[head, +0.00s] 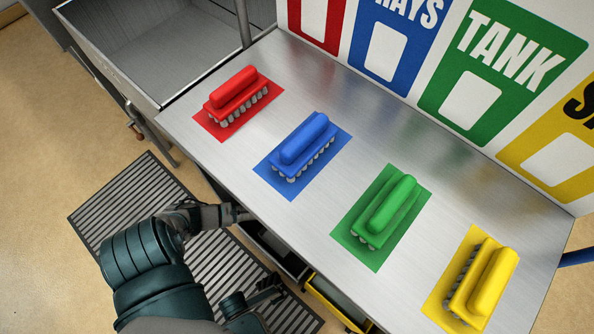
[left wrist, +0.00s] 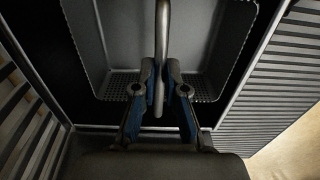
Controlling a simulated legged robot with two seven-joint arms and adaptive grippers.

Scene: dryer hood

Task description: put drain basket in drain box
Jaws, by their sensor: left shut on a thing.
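My left gripper (head: 238,213) reaches to the front edge of the steel counter in the head view, its tips partly hidden by the edge. In the left wrist view my left gripper (left wrist: 161,92) is shut on the metal handle of the drain basket (left wrist: 122,85). The basket is grey, with a perforated bottom part. It sits within or just over a dark opening, the drain box (left wrist: 82,105); the exact depth is unclear. In the head view a dark box (head: 262,243) shows partly under the counter. A dark shape, seemingly my right gripper (head: 268,288), is low in the picture, its fingers unclear.
Red (head: 237,97), blue (head: 303,146), green (head: 385,210) and yellow (head: 484,283) brushes stand on matching mats on the counter (head: 345,165). A sink (head: 165,45) is at upper left. A slatted floor mat (head: 115,195) lies below. A yellow container (head: 325,305) is under the counter.

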